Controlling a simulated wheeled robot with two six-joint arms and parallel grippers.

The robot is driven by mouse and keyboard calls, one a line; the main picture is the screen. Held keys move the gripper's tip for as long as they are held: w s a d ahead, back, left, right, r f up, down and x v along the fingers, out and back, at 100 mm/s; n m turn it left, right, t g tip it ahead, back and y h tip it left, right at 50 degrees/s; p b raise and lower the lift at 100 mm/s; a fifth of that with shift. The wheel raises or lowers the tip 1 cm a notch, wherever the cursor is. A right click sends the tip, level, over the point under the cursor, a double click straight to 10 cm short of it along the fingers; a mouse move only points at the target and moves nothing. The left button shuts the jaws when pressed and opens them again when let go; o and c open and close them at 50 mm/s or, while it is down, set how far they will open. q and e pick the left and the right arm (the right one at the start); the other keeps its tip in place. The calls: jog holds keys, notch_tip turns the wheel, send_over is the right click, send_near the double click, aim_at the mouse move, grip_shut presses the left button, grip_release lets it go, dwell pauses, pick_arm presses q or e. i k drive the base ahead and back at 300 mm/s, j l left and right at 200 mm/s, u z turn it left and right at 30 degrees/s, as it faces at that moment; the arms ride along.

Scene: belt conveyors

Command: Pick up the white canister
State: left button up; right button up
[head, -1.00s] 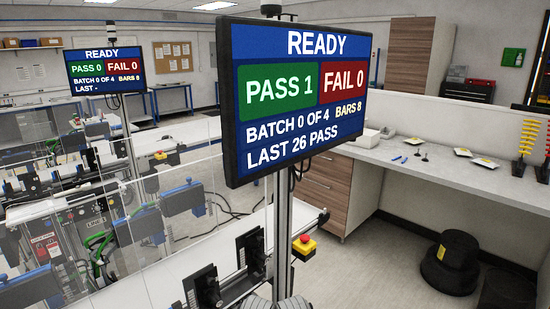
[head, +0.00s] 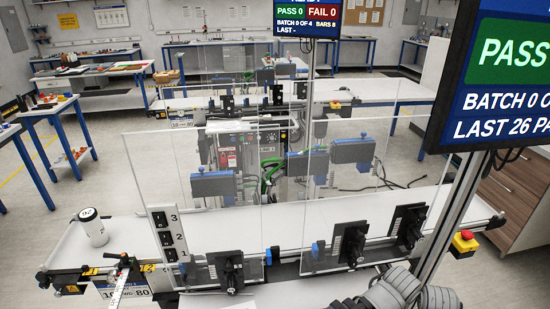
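The white canister (head: 92,227) stands upright at the left end of the near conveyor belt (head: 300,222). It has a dark lid with a white label on top and dark marking on its side. Neither gripper can be made out in the head view. A grey ribbed part shows at the bottom right edge, but I cannot tell whether it belongs to one of my arms.
Clear panels (head: 215,190) stand along the near belt, right of the canister. A black-and-white numbered plate (head: 167,234) and black brackets (head: 352,245) line its front. A red emergency button (head: 466,236) and a display (head: 500,90) are at right.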

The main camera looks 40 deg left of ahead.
aim_at(94, 228)
jog(key=u, duration=2.65)
